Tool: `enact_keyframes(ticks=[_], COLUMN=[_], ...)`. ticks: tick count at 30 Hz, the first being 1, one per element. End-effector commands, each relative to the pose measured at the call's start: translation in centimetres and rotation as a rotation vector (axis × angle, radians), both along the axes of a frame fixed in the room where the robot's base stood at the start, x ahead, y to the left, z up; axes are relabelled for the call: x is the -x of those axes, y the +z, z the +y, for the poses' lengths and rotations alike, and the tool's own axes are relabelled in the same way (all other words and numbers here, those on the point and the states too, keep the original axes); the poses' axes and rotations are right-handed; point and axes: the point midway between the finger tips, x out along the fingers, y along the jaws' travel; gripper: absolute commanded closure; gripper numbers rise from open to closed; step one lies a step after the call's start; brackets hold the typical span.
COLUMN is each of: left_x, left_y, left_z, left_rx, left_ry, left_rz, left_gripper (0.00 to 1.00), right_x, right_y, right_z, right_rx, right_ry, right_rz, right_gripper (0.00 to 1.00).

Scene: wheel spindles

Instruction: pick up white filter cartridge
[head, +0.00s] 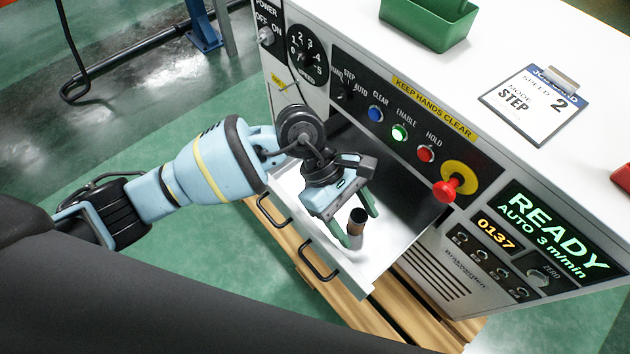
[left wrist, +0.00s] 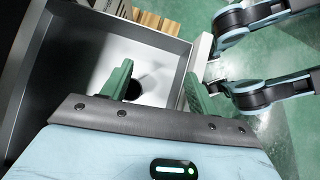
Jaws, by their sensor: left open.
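A small upright cylinder (head: 356,228), pale below with a brown and dark top, stands in the open drawer (head: 400,243) of the machine; it appears to be the white filter cartridge. My left gripper (head: 362,230) reaches down into the drawer with its green fingers open, one on each side of the cylinder in the head view. I cannot tell whether they touch it. In the left wrist view, my left gripper (left wrist: 157,88) shows its fingers apart over the white drawer floor, with a dark round shape (left wrist: 134,88) beside the left finger. My right gripper is not in view.
The control panel (head: 400,110), with a red knob (head: 447,188), rises right behind the drawer. Drawer handles (head: 318,262) face the front. A green bin (head: 428,22) and a clipboard (head: 530,103) lie on the machine top. A wooden pallet (head: 375,312) is below.

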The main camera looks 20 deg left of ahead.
Motion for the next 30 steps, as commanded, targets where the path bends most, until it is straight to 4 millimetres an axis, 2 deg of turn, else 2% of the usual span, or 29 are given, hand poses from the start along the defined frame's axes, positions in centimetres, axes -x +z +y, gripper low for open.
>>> enact_keyframes(ticks=[1,4,9,12,16,21,30], left_x=[-1.7,-4.8,-9.2,-10.8,-11.5,-11.5,-11.5], left_y=[-1.4,-2.6,-3.0,-2.7,-2.3,-2.3,-4.9], left_z=[1.5,4.4,8.9,10.5,11.4,11.5,11.4], left_rx=[-0.079,-0.234,-0.466,-0.549,-0.594,-0.597,-0.595], left_ry=[-0.044,-0.123,-0.215,-0.243,-0.256,-0.257,-0.255], left_rz=[-0.069,-0.192,-0.338,-0.381,-0.404,-0.404,-0.401], left_gripper=[0.4,0.4,0.4,0.4,0.4,0.4,0.4], right_x=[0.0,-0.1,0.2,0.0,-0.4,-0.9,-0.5], right_y=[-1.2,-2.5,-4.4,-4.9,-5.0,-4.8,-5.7], right_z=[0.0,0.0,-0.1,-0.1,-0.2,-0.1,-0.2], right_rx=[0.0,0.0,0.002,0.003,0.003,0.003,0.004], right_ry=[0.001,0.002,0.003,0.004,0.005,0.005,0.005], right_rz=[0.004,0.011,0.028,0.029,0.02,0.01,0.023], right_gripper=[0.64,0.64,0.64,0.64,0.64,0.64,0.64])
